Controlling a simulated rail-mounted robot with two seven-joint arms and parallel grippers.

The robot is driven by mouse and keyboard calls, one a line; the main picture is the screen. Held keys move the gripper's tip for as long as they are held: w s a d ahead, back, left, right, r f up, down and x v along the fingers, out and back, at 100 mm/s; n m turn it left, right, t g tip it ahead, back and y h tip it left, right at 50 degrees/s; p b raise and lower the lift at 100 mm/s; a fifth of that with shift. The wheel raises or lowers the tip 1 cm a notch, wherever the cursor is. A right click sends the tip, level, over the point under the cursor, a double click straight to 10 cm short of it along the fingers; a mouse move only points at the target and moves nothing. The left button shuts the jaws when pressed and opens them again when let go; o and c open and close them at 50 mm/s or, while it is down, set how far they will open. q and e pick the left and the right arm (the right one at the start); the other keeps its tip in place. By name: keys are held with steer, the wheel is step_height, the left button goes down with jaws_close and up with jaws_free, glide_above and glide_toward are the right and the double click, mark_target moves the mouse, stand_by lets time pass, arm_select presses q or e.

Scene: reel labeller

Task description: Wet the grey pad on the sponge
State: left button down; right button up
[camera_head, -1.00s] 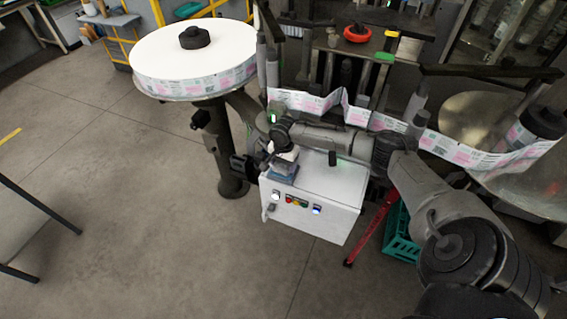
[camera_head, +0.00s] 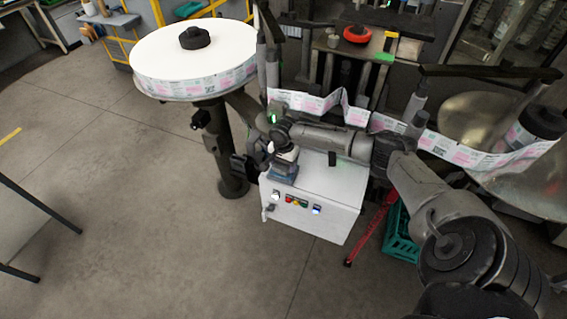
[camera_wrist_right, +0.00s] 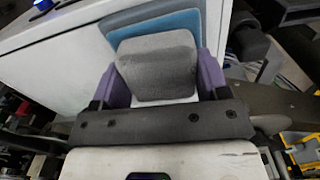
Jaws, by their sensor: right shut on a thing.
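The grey pad (camera_wrist_right: 157,58) is a rounded block between the purple fingers of my right gripper (camera_wrist_right: 158,72), which is shut on it. In the right wrist view the blue sponge (camera_wrist_right: 153,27) shows behind the pad and is partly covered by it. In the head view my right gripper (camera_head: 284,158) is over the blue sponge (camera_head: 284,179) at the left end of the white box's top. I cannot tell whether the pad touches the sponge; the gripper hides the contact in the head view. My left gripper is not in view.
The white box (camera_head: 315,192) has buttons on its front. The big label reel (camera_head: 190,57) stands to its left, and the label strip (camera_head: 345,112) runs behind my right arm. A green crate (camera_head: 401,236) and a red bar (camera_head: 369,231) are right of the box. The floor at left is open.

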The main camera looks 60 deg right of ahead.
stand_by(0.6)
steer(key=shift+f+p, duration=0.1)
steer(key=shift+p, duration=0.25)
stand_by(0.5)
stand_by(0.5)
step_height(320, 180, up, 4)
steer(key=p, duration=0.4)
steer(key=shift+f+p, duration=0.2)
steer(key=shift+p, duration=0.15)
step_height(320, 180, up, 4)
steer(key=p, duration=0.4)
steer(key=shift+f+p, duration=0.2)
steer(key=shift+p, duration=0.1)
